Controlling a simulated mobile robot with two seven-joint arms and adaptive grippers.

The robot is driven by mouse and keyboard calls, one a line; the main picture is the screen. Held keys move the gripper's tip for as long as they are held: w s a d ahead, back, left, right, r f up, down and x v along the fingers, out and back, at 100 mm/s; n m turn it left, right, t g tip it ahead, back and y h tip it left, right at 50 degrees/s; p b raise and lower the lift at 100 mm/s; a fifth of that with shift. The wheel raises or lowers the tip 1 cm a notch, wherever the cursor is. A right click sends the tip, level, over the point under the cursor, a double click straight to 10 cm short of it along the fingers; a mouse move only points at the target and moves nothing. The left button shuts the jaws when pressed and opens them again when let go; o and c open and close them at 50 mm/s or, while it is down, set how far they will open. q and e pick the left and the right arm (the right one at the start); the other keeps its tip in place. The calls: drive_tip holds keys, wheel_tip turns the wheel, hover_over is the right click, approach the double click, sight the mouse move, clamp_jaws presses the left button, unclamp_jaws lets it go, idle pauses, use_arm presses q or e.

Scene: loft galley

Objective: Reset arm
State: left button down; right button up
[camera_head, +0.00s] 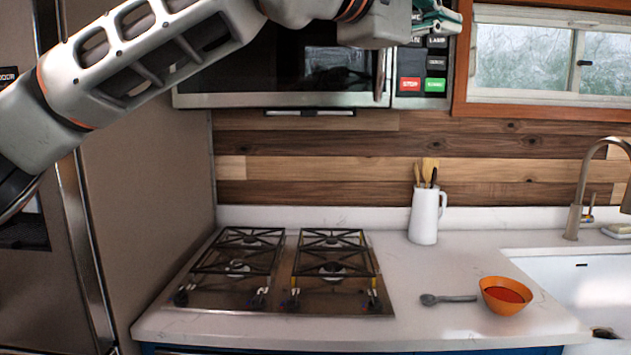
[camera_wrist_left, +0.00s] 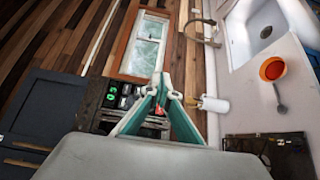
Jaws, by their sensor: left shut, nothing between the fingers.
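My left arm comes in from the upper left in the head view. Its gripper (camera_head: 437,20) is raised in front of the microwave's control panel (camera_head: 423,68). The green fingers are shut with nothing between them. In the left wrist view the shut fingertips (camera_wrist_left: 163,84) point toward the window and microwave panel. I cannot tell from the frames whether the fingers touch the panel. My right gripper is in neither view.
Below are a gas stove (camera_head: 285,268), a white jug (camera_head: 424,215) with utensils, a spoon (camera_head: 447,299) and an orange bowl (camera_head: 503,296). A sink (camera_head: 575,280) with a tap (camera_head: 580,190) is at the right. The counter's front middle is clear.

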use_arm(q)
wheel_tip(320, 180, down, 20)
drive_tip(key=n+g+h, duration=0.5)
drive_tip(key=n+g, duration=0.2)
drive_tip(key=n, duration=0.2)
drive_tip(key=w+a+f+n+t+y, duration=0.25)
drive_tip(key=a+f+n+t, duration=0.35)
drive_tip(key=f+n, duration=0.6)
drive_tip(key=w+a+f+n+t+y, duration=0.1)
drive_tip(key=a+f+n+t+y, duration=0.25)
drive_tip(key=a+f+n, duration=0.6)
drive_tip(key=w+a+f+n+t+y, duration=0.2)
drive_tip(key=a+f+n+t, duration=0.3)
drive_tip(key=f+n, duration=0.85)
drive_tip(key=s+a+f+n+g+y, duration=0.1)
drive_tip(key=s+a+f+n+y, duration=0.3)
drive_tip(key=f, duration=0.5)
drive_tip(key=s+a+f+n+g+y, duration=0.1)
drive_tip(key=s+a+f+n+g, duration=0.1)
drive_tip(key=s+a+f+n, duration=0.5)
drive_tip(key=s+a+f+n+g+y, duration=0.1)
drive_tip(key=s+a+f+n+y, duration=0.2)
drive_tip(key=f, duration=0.8)
drive_tip(key=s+a+f+n+g+y, duration=0.1)
drive_tip(key=s+a+f+n+g, duration=0.1)
drive_tip(key=s+f, duration=0.7)
drive_tip(key=s+a+g, duration=0.1)
drive_tip(key=s, duration=0.3)
drive_tip(key=shift+a+f, duration=0.15)
drive_tip(key=shift+f, duration=0.2)
